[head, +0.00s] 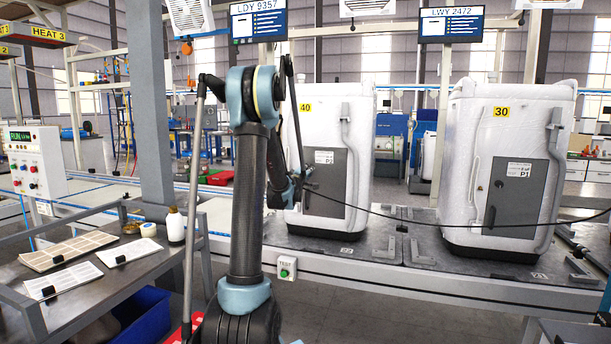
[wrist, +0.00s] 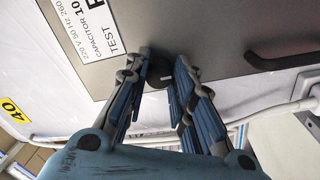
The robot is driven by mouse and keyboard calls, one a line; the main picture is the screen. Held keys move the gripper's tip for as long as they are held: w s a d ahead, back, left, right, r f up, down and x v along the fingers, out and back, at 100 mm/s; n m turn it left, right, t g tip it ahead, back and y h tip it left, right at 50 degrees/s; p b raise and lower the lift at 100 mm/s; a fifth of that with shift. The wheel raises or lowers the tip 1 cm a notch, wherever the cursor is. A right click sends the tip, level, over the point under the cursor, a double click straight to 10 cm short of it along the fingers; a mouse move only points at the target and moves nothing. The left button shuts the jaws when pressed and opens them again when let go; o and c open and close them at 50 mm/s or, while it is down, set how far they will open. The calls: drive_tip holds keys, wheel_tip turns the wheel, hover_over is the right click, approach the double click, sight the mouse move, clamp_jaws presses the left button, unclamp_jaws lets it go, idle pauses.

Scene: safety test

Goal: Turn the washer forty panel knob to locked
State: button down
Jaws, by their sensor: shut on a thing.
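Washer forty (head: 360,130) is a white-wrapped cabinet with a yellow "40" tag on the bench in the head view. Its grey panel (head: 334,187) carries a white label and a dark handle. In the wrist view the panel (wrist: 215,35) fills the top, turned sideways, with the black handle (wrist: 285,58) at right. The small dark round knob (wrist: 158,76) sits near the panel's edge. My gripper (wrist: 162,68) has a finger on each side of the knob and is shut on it. In the head view my gripper (head: 299,181) is at the panel's left side, and my arm hides the knob.
A second wrapped washer, thirty (head: 505,150), stands to the right on the same bench. A grey bracket (head: 384,250) and a thin black cable (head: 440,219) are near washer forty. A green TEST button box (head: 287,267) is on the bench front.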

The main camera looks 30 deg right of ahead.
drive_tip(key=shift+f, duration=0.1)
drive_tip(key=c, duration=1.3)
unclamp_jaws()
drive_tip(key=shift+w+f, duration=0.1)
drive_tip(key=shift+c, duration=0.2)
drive_tip(key=r+v, duration=0.1)
drive_tip(key=v, duration=1.1)
drive_tip(key=shift+f, duration=0.45)
drive_tip(key=shift+a, duration=0.15)
